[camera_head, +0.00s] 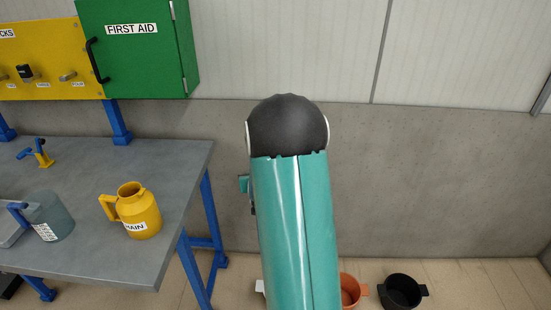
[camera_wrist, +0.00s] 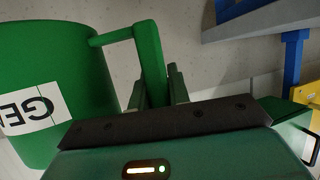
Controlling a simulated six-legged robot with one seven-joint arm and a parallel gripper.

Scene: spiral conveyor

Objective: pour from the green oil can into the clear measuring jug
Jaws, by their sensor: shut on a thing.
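The green oil can (camera_wrist: 60,75) fills the left of the wrist view, its white label partly cut off and upside down in that picture. My gripper (camera_wrist: 158,88) is shut on the can's green handle (camera_wrist: 150,55). In the head view my arm hides the gripper and the can. The can's spout and opening are out of view, and I cannot tell its true tilt. A grey-blue vessel with a blue handle (camera_head: 50,217) stands on the workbench at the left; I cannot tell whether it is clear. No plainly clear measuring jug shows.
A yellow can (camera_head: 142,212) stands near the right end of the grey workbench (camera_head: 110,255). A green first aid cabinet (camera_head: 140,60) hangs above it. An orange pot (camera_head: 350,291) and a black pot (camera_head: 401,292) are on the floor. The floor right of them looks clear.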

